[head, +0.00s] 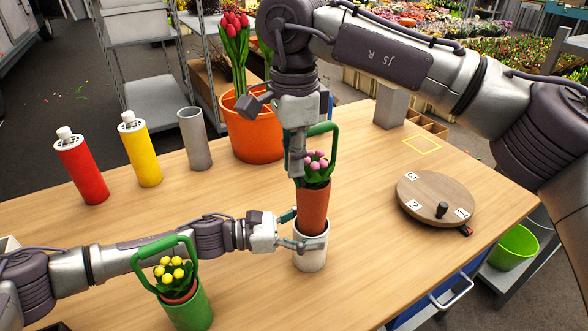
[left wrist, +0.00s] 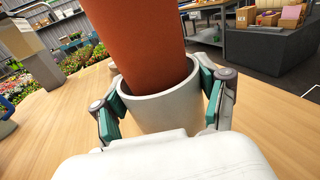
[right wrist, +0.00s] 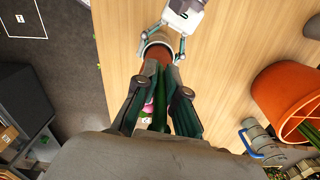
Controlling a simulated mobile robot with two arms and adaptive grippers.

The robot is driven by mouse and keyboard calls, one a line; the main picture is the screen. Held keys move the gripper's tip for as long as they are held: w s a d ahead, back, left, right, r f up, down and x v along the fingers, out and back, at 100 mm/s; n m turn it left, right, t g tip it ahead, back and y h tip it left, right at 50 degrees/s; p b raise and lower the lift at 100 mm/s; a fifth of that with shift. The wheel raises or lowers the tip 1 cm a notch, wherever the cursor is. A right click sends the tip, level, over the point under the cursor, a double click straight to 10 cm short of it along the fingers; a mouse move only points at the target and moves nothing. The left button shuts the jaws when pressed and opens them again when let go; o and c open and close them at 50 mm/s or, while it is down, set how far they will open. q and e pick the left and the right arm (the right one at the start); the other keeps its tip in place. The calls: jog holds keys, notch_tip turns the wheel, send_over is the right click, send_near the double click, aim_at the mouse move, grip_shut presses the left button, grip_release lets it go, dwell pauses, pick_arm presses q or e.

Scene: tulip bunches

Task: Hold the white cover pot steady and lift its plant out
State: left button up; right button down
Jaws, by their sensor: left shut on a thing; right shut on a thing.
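The white cover pot (head: 310,254) stands upright on the table. My left gripper (head: 299,233) is shut around its upper part; the left wrist view shows a finger on each side of the white pot (left wrist: 165,108). The plant's terracotta pot (head: 314,208) rises well above the white rim, its lower end hidden inside. It carries pink flowers (head: 316,165) and a green arched handle (head: 331,150). My right gripper (head: 297,168) comes down from above, shut on the handle, which shows between its fingers in the right wrist view (right wrist: 160,112).
A green pot with yellow flowers (head: 190,308) stands beside my left arm. A round wooden turntable (head: 420,195) is to the right. Red (head: 82,168) and yellow bottles (head: 141,150), a grey cylinder (head: 195,140) and an orange tulip pot (head: 252,135) stand behind. The front right table is clear.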

jog(key=shift+r, duration=1.95)
pick_arm(q)
jog(key=o, duration=1.3)
jog(key=shift+c, duration=0.2)
